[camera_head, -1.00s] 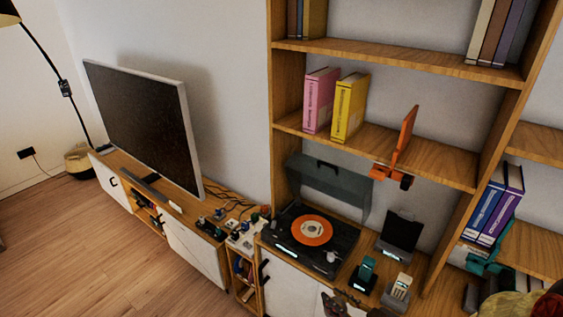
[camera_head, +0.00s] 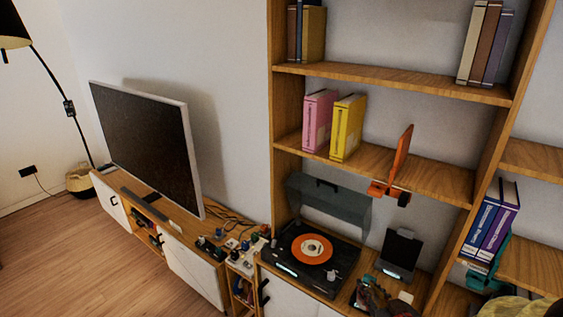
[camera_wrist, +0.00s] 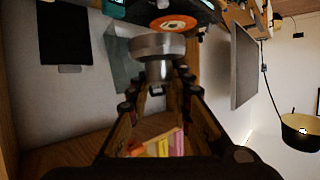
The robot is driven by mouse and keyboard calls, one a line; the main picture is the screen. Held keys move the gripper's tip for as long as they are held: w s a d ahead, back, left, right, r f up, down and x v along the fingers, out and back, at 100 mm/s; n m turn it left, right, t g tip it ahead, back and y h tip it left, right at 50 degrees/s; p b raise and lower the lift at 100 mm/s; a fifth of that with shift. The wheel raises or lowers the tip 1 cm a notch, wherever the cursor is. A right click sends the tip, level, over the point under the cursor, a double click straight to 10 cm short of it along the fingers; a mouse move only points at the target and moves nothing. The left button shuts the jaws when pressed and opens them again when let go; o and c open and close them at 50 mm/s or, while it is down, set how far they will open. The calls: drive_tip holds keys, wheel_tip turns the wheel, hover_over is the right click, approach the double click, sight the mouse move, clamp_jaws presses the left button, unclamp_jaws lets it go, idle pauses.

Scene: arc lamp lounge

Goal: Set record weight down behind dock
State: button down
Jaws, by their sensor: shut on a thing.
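The record weight (camera_wrist: 158,46) is a silver disc with a narrower stem. In the wrist view my gripper (camera_wrist: 158,84) is shut on the stem, the disc beyond the fingertips. A black dock with a dark slab (camera_head: 399,252) stands right of the turntable; the slab also shows in the wrist view (camera_wrist: 65,32). Surface behind the dock is mostly hidden.
The turntable (camera_head: 290,256) has an orange-labelled record and a raised dark lid (camera_head: 328,205). A shelf above holds pink (camera_head: 318,120) and yellow (camera_head: 347,127) binders and an orange stand (camera_head: 398,165) overhanging its front edge. The television (camera_head: 145,145) is left.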

sight(375, 296)
drive_tip(key=f, duration=0.1)
drive_tip(key=w+d+f+m+h, duration=0.1)
drive_tip(key=w+d+f+h, duration=0.1)
drive_tip(key=f, duration=0.1)
drive_tip(key=shift+w+m+b, duration=0.25)
drive_tip(key=shift+m+b, duration=0.05)
drive_tip(key=shift+b, duration=0.05)
drive_tip(key=a+f+b, duration=0.1)
drive_tip(key=a+f, duration=0.2)
drive_tip(key=f, duration=0.5)
drive_tip(key=a+f+b, duration=0.1)
drive_tip(key=a+f, duration=0.3)
drive_tip(key=f, duration=0.3)
drive_tip(key=shift+s+a+f, duration=0.15)
drive_tip(key=shift+s+f, duration=0.1)
drive_tip(key=shift+f, duration=0.15)
drive_tip(key=shift+f, duration=0.1)
